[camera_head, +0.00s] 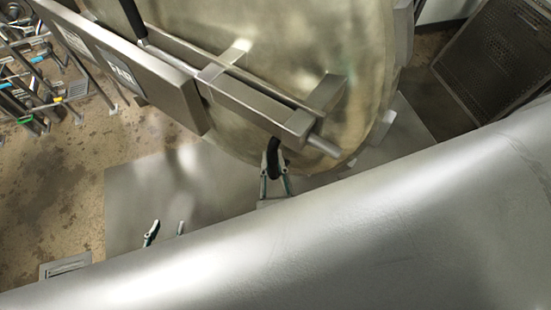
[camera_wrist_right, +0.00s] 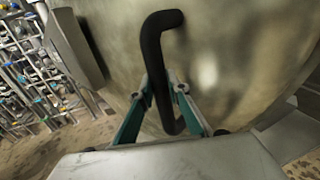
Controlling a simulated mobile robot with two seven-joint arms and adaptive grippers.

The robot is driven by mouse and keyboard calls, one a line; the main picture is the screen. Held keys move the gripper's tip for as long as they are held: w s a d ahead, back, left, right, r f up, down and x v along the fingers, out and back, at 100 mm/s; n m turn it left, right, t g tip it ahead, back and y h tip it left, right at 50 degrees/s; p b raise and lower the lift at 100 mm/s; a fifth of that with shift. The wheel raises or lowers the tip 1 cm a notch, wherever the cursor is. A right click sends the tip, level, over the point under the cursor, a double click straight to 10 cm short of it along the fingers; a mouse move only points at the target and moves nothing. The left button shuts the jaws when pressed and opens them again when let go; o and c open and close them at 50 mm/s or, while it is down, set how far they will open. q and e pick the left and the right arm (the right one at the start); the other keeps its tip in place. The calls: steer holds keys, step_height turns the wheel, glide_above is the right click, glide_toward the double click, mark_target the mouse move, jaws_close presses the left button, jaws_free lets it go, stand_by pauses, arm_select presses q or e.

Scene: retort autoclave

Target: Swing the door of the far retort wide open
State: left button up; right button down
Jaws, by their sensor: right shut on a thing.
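The far retort's door (camera_head: 345,45) is a large round, dull metal disc that fills the upper middle of the head view. It also fills much of the right wrist view (camera_wrist_right: 230,60). A black bent handle (camera_wrist_right: 152,55) stands out from the door face; its lower end also shows in the head view (camera_head: 273,150). My right gripper (camera_head: 274,172) is shut on this handle, with a finger on each side of it. My left gripper (camera_head: 166,228) is low and left of the door, apart from it, fingers spread and empty. Both arms are mostly hidden.
A broad, smooth curved metal surface (camera_head: 380,220) crosses the lower right and blocks the view. A metal bar latch (camera_head: 245,105) and a box with a label (camera_head: 165,90) sit on the door's front side. A perforated crate (camera_head: 500,55) stands upper right. Pipes and valves (camera_head: 40,75) are at left.

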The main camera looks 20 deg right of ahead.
steer(key=shift+w+a+r, duration=0.15)
steer(key=shift+a+r, duration=0.05)
steer(key=shift+a, duration=0.1)
steer(key=c, duration=2)
jaws_free()
steer(key=shift+c, duration=0.2)
steer(key=shift+o, duration=0.6)
steer(key=shift+w+a+f, duration=0.15)
arm_select(q)
steer(key=shift+w+a, duration=0.15)
